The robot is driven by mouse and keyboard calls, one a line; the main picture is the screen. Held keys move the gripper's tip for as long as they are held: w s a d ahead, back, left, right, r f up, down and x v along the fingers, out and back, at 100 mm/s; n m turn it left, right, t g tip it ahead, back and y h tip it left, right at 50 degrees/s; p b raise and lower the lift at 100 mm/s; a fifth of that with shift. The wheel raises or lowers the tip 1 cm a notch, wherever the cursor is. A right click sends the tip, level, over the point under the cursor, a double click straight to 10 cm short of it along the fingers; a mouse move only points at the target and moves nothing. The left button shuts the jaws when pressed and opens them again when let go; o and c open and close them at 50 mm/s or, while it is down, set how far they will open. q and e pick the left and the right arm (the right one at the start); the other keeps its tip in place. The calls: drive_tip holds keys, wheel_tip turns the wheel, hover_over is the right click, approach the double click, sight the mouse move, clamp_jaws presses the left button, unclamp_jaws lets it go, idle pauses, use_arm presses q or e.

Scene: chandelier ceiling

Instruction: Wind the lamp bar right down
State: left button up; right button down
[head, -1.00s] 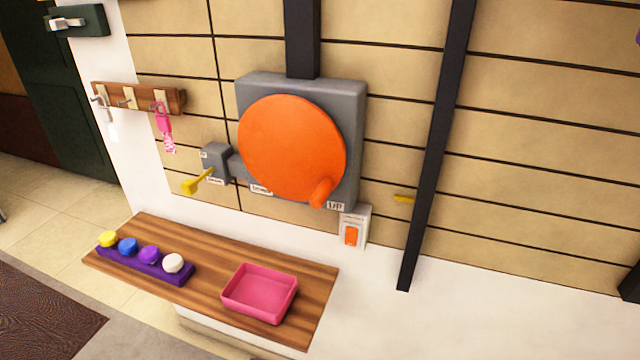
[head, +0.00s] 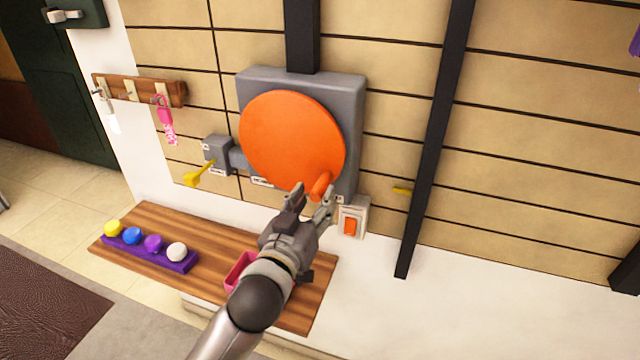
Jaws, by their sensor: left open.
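A large orange wheel (head: 285,135) is mounted on a grey box (head: 351,110) on the wall. Its orange crank handle (head: 322,184) sticks out at the wheel's lower right. My left gripper (head: 314,193) is open, with its fingertips at the handle, one to each side as seen from here. I cannot tell whether they touch it. A yellow lever (head: 197,176) sits on a small grey housing (head: 216,152) left of the wheel. The lamp bar is not in view. My right gripper is not in view.
Below the wheel, a wooden shelf (head: 215,262) holds a purple strip (head: 160,256) with several coloured knobs and a pink tray (head: 236,270), partly hidden by my arm. An orange switch (head: 350,226) is right of the handle. A key rack (head: 135,90) hangs at left.

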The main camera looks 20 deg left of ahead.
use_arm(q)
drive_tip(key=shift+w+d+p, duration=0.1)
drive_tip(key=shift+w+p, duration=0.3)
drive_tip(key=shift+w, duration=1.6)
clamp_jaws()
